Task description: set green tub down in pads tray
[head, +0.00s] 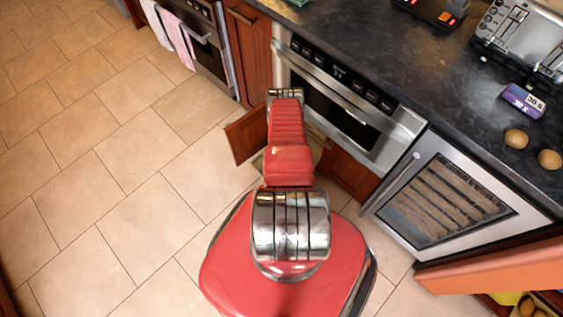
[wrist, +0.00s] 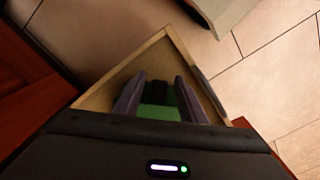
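In the wrist view, my gripper (wrist: 160,92) points down into an open wooden drawer. Its two dark purple fingers stand on either side of the green tub (wrist: 160,112), which fills the gap between them, so the gripper looks shut on it. A small black shape (wrist: 159,88) shows just beyond the green, between the fingertips; I cannot tell what it is. No pads tray can be made out in the dark drawer. In the head view, my red arm hides the gripper, the tub and most of the drawer.
The open drawer's front (head: 246,136) juts out below the microwave (head: 345,105); its pale rim (wrist: 133,57) surrounds the fingers closely. A glass-fronted cooler (head: 440,200) is to the right. The counter above holds a toaster (head: 515,35) and a purple box (head: 523,100). Tiled floor at left is clear.

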